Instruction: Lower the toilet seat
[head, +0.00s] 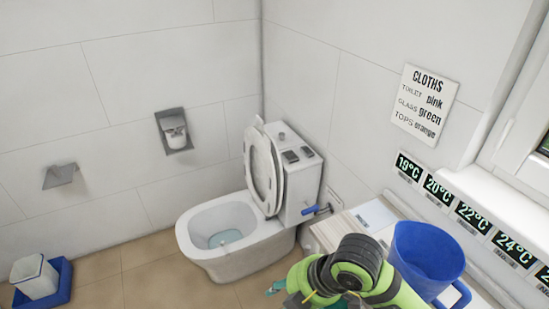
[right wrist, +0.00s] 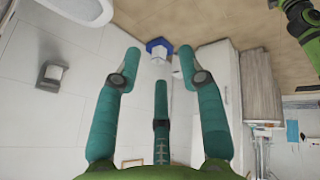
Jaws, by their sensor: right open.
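The white toilet (head: 235,255) stands in the corner with its bowl open. Its toilet seat (head: 264,172) is raised upright and leans back against the cistern (head: 300,185). My right gripper (head: 275,287) is at the bottom of the head view, in front of and below the bowl, mostly hidden by its own arm. In the right wrist view its teal fingers (right wrist: 160,65) are spread with nothing between them. A white rounded rim, probably the toilet, shows at the top left there. My left gripper is not in view.
A blue bucket (head: 427,257) stands on the right beside my arm. A blue-handled brush (head: 316,210) is beside the cistern. A white bin (head: 34,277) on a blue tray stands at the far left. A paper holder (head: 174,130) is on the wall.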

